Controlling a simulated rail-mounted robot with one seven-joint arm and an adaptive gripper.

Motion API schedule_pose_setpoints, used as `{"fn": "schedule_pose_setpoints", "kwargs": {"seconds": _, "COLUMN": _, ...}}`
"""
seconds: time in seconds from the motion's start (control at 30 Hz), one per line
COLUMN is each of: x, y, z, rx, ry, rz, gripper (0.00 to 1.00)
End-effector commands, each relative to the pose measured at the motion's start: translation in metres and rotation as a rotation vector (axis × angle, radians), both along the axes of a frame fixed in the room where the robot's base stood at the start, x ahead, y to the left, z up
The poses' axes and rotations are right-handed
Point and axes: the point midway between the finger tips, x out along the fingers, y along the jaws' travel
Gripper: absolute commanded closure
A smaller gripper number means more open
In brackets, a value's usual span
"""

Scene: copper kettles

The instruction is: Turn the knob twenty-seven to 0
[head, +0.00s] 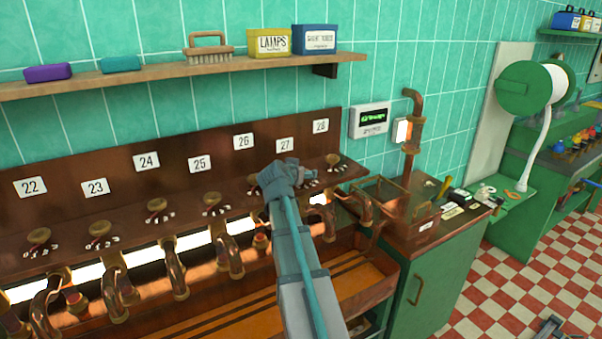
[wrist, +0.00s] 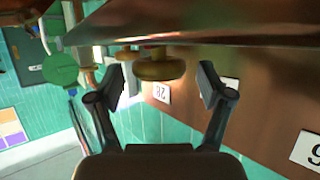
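Plate 27 (head: 285,145) is on the brown sloped panel, between plate 26 (head: 243,142) and plate 28 (head: 321,126). My gripper (head: 281,178) is at the panel below plate 27 and hides the knob there in the head view. In the wrist view, which is upside down, my gripper (wrist: 162,80) is open. A round brass knob (wrist: 158,70) shows between the two fingers, with gaps on both sides; it seems to be knob twenty-seven. Its pointer and scale are hidden. Knob 28 (head: 333,160) stands to the right in the head view.
More brass knobs line the panel to the left, such as knob 25 (head: 211,198). Copper pipes (head: 228,256) stand in front below the knobs. A wooden shelf (head: 150,76) runs above. A green cabinet (head: 433,275) stands at right.

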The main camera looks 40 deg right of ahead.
Motion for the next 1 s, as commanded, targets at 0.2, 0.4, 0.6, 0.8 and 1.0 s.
{"fn": "schedule_pose_setpoints", "kwargs": {"seconds": 0.2, "x": 0.000, "y": 0.000, "z": 0.000, "rx": 0.000, "ry": 0.000, "rz": 0.000, "gripper": 0.20}}
{"fn": "schedule_pose_setpoints", "kwargs": {"seconds": 0.4, "x": -0.005, "y": 0.007, "z": 0.003, "rx": -0.001, "ry": -0.001, "rz": 0.000, "gripper": 0.20}}
{"fn": "schedule_pose_setpoints", "kwargs": {"seconds": 0.6, "x": -0.021, "y": 0.032, "z": 0.015, "rx": -0.001, "ry": -0.002, "rz": 0.002, "gripper": 0.20}}
{"fn": "schedule_pose_setpoints", "kwargs": {"seconds": 0.8, "x": -0.040, "y": 0.062, "z": 0.030, "rx": -0.002, "ry": -0.002, "rz": 0.002, "gripper": 0.20}}
{"fn": "schedule_pose_setpoints", "kwargs": {"seconds": 1.0, "x": -0.054, "y": 0.085, "z": 0.041, "rx": -0.001, "ry": -0.001, "rz": 0.001, "gripper": 0.20}}
